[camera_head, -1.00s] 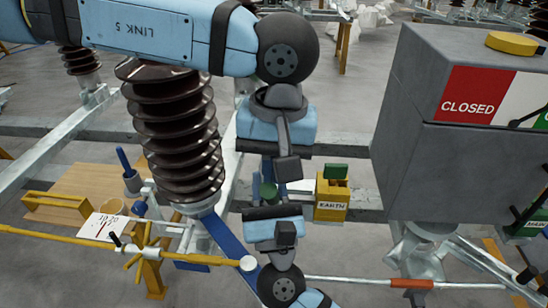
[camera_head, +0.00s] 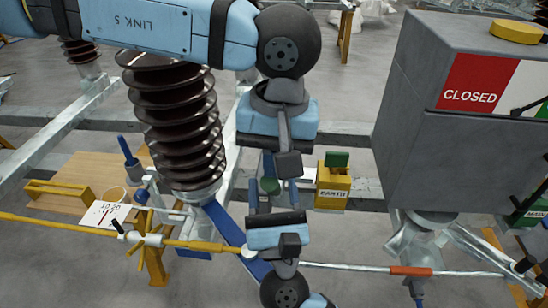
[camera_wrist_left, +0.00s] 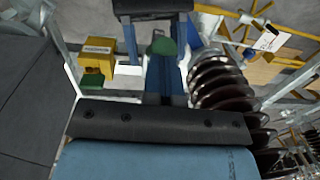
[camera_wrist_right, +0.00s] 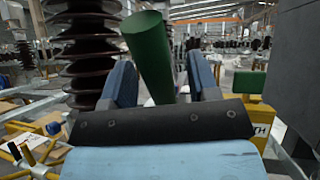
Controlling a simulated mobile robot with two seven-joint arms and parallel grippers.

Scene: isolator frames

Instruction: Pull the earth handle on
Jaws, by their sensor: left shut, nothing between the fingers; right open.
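A green cylinder (camera_head: 268,187), probably the earth handle, shows end-on in the head view. In the right wrist view it is a leaning green cylinder (camera_wrist_right: 150,57), and in the left wrist view a green round end (camera_wrist_left: 163,46). My right gripper (camera_head: 272,193) is open, its blue fingers on either side of the cylinder with gaps visible. It also shows in the right wrist view (camera_wrist_right: 161,75). My left gripper (camera_head: 268,168) points down, shut and empty, its tips close to the cylinder; contact cannot be told. The cylinder's base is hidden.
A yellow EARTH box (camera_head: 331,192) with a green block (camera_head: 337,159) stands right of the grippers. A grey cabinet (camera_head: 440,165) marked CLOSED is farther right. A brown insulator (camera_head: 178,125) stands close on the left. A yellow rod (camera_head: 60,226) crosses low left.

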